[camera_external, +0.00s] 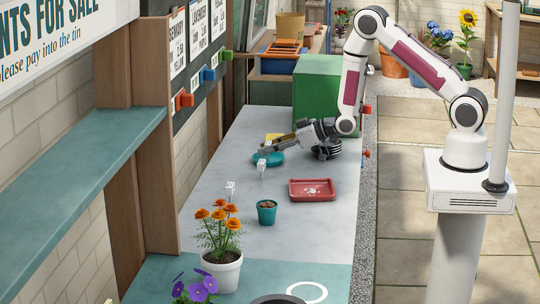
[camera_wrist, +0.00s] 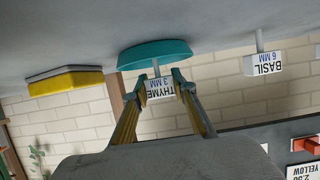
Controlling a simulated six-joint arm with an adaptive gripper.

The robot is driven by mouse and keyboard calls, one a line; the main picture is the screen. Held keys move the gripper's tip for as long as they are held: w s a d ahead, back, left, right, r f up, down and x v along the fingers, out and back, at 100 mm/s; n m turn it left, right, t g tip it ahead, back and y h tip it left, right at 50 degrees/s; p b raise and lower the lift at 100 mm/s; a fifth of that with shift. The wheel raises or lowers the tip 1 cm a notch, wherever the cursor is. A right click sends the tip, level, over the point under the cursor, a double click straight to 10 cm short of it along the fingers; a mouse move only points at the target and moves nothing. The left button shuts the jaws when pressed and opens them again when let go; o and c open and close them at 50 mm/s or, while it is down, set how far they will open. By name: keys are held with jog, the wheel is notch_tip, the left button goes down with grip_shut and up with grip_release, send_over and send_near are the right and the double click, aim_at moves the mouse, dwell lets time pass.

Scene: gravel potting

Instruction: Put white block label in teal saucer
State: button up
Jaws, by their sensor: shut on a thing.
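The white block label (camera_wrist: 160,88), marked THYME 3 MM, is between the fingertips of my gripper (camera_wrist: 162,84) in the wrist view, which shows the scene upside down. My gripper is shut on it. The label's thin stem points toward the teal saucer (camera_wrist: 155,54) and overlaps its edge; I cannot tell whether it touches. In the external view my gripper (camera_external: 263,150) is just over or beside the teal saucer (camera_external: 268,159), and the held label is hard to make out. Another white block label (camera_wrist: 263,64), marked BASIL 6 MM, stands upright on the table.
A yellow item (camera_wrist: 65,80) lies beyond the saucer. A red tray (camera_external: 312,197), a small teal pot (camera_external: 267,213) and a pot of orange flowers (camera_external: 222,270) stand nearer the external camera. A green box (camera_external: 316,85) is behind my gripper. Bare table lies around the tray.

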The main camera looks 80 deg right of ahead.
jog(key=shift+f, duration=0.15)
jog(key=o, duration=0.9)
jog(key=shift+c, duration=0.2)
jog(key=shift+s+r, duration=0.1)
jog(key=shift+r, duration=0.1)
jog(key=shift+v, duration=5.9)
